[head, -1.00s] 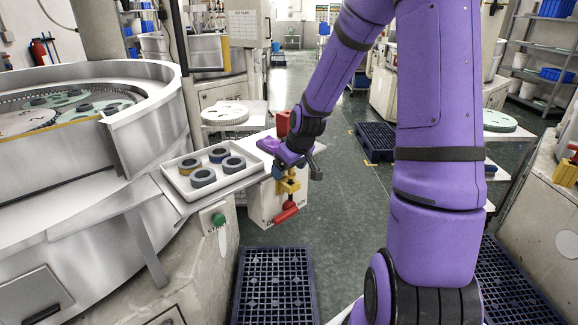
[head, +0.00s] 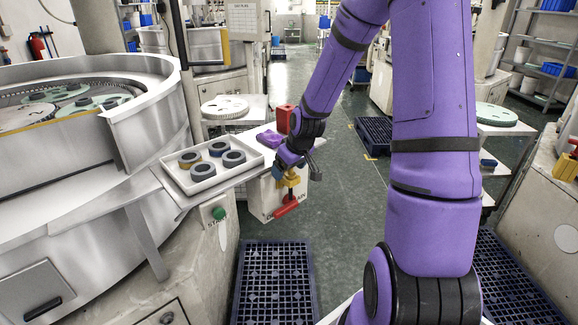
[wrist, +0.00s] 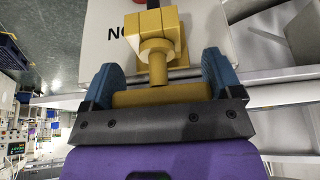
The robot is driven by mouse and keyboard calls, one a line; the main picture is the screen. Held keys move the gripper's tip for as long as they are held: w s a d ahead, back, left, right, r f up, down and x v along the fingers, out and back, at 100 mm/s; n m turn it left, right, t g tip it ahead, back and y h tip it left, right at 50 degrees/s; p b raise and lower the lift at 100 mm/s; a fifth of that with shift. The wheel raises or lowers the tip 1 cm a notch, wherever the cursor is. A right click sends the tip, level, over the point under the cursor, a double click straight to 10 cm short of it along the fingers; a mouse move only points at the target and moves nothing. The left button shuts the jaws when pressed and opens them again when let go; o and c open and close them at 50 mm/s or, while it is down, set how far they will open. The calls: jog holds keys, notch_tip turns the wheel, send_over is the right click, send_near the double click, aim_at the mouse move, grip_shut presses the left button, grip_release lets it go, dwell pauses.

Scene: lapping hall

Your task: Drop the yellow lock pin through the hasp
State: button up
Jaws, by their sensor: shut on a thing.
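My gripper (wrist: 162,88) is shut on the yellow lock pin (wrist: 160,97); its two blue fingers press on the ends of the pin's wide part in the wrist view. A yellow block-shaped hasp (wrist: 155,30) stands just beyond the pin and lines up roughly with it. I cannot tell whether the pin's tip is inside the hasp. In the head view my gripper (head: 279,172) is beside the yellow hasp (head: 291,181), above a red handle (head: 286,207) on a white lettered cabinet (head: 262,205). The pin is not clear there.
A white tray (head: 222,181) with several dark rings sits on the shelf left of my gripper. A red block (head: 284,119) and a purple item (head: 268,139) are just behind. The big lapping machine (head: 90,190) fills the left; a blue floor grate (head: 274,285) lies below.

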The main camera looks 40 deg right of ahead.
jog(key=o, duration=0.8)
jog(key=v, duration=1)
jog(key=shift+s+r, duration=0.2)
jog(key=shift+r, duration=0.15)
jog(key=s+a+r+h, duration=0.2)
jog(key=s+a+r, duration=0.7)
jog(key=a+r, duration=0.15)
jog(key=s+a+r, duration=0.1)
jog(key=s+r, duration=0.2)
jog(key=s, duration=0.4)
jog(key=s+a+r+m+y, duration=0.1)
jog(key=s+a+r, duration=0.1)
jog(key=s, duration=0.5)
jog(key=shift+r+t, duration=0.4)
jog(key=shift+r, duration=0.15)
